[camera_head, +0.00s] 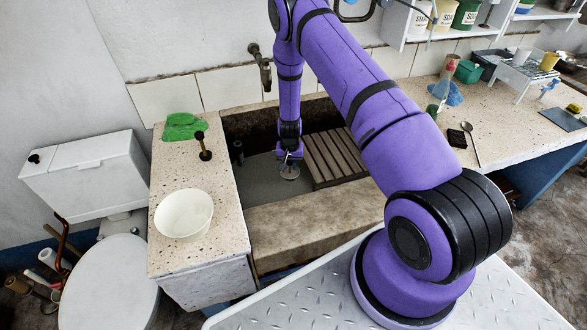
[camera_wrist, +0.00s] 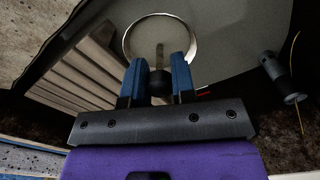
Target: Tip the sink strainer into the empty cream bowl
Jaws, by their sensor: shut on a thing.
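The sink strainer (camera_head: 289,172) is a small round metal dish inside the stone washtrough, low over its grey bottom; I cannot tell whether it touches. My gripper (camera_head: 288,157) reaches down into the trough and is shut on its stem. In the wrist view, the strainer (camera_wrist: 143,42) shows as a pale-rimmed disc beyond the blue fingers of my gripper (camera_wrist: 158,77), its dark stem between them. Its contents, if any, cannot be made out. The cream bowl (camera_head: 184,214) stands upright and empty on the speckled ledge left of the trough, well apart from my gripper.
A slatted wooden rack (camera_head: 333,155) lies in the trough's right side. A dark cylindrical thing (camera_head: 237,152) stands at its left wall. A black-knobbed brass piece (camera_head: 203,147) and a green cloth (camera_head: 183,125) lie behind the bowl. A tap (camera_head: 260,66) juts from the wall.

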